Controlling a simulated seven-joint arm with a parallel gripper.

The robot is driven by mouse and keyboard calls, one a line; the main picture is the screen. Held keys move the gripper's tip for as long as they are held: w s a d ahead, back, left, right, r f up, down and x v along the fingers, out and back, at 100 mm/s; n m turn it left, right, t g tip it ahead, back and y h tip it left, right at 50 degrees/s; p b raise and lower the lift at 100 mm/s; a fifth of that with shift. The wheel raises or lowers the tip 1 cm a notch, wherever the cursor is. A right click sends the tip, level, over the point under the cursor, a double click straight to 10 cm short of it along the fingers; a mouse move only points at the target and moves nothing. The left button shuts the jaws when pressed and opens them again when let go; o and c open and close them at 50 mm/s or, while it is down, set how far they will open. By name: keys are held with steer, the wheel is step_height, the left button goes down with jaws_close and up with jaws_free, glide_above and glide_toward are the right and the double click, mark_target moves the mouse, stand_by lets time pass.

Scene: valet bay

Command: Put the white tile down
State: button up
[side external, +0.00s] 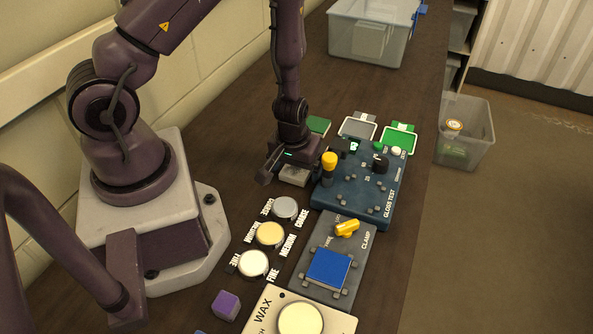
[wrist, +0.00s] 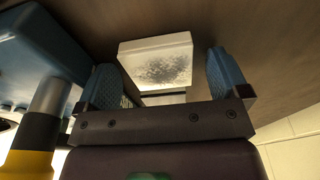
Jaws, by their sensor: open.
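The white tile (side external: 293,176) sits low beside the left edge of the blue gloss test box, right under my gripper (side external: 281,166). It looks to rest on the brown table, though my gripper partly covers it. In the wrist view the white tile (wrist: 156,62) shows a grey speckled patch on its face. It lies between and just beyond the two blue fingertips of my gripper (wrist: 167,82). The fingers are spread apart, with a gap on each side of the tile.
The gloss test box (side external: 358,185) with knobs stands close on the right. A green block (side external: 319,126) lies behind my gripper. Nearer are three round pads (side external: 270,234), a clamp plate with a blue square (side external: 328,268) and a purple cube (side external: 226,305). A clear bin (side external: 372,35) stands at the back.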

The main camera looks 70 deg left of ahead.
steer(key=c, duration=1.1)
steer(key=shift+r, duration=0.15)
